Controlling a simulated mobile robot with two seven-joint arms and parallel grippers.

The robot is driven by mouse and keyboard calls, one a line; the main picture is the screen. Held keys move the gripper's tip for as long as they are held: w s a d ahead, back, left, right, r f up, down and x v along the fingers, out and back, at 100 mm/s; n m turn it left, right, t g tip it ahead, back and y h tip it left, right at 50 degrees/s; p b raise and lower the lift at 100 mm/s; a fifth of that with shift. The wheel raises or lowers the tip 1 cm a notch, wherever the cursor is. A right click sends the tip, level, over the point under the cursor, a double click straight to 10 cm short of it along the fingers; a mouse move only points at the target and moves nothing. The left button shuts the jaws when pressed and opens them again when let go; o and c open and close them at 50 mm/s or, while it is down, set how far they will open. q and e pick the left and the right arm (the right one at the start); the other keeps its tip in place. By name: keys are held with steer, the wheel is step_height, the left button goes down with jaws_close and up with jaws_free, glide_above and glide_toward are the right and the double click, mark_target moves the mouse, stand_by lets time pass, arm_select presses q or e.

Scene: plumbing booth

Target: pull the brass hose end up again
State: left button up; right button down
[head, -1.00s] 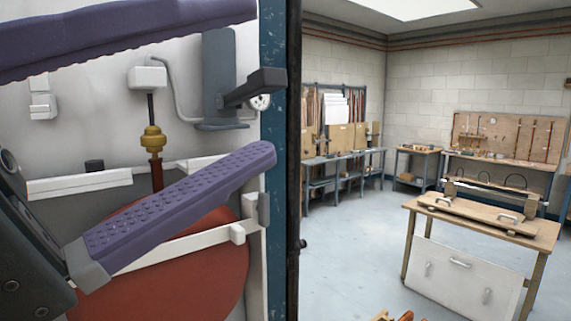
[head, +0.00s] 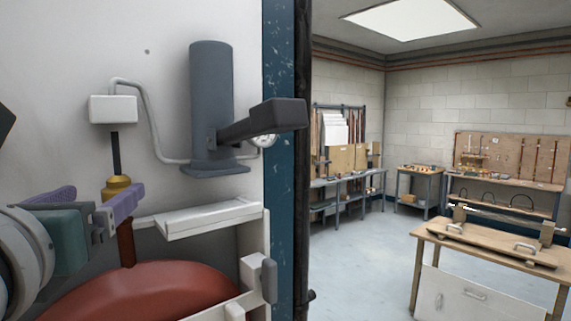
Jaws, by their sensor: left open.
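The brass hose end (head: 117,187) hangs at the bottom of a short black hose (head: 116,152), which comes down from a white box (head: 112,109) on the wall. A red pipe (head: 126,245) stands right below it, rising from a red rounded tank (head: 150,290); the joint between them is hidden by a finger. My left gripper (head: 98,198) comes in from the lower left. Its purple fingers are open and at the height of the brass end. One finger overlaps its lower part in the picture; I cannot tell whether they touch. My right gripper is not in view.
A grey cylinder with a dark lever (head: 262,120) stands out from the wall, right of the hose. A white ledge (head: 207,221) runs below it, and a blue post (head: 281,200) edges the booth. Workbenches (head: 490,245) stand far off at right.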

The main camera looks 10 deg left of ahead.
mark_target(115, 185)
arm_select(q)
steer(key=shift+p+x, duration=0.65)
steer(key=shift+x, duration=1.75)
jaws_close()
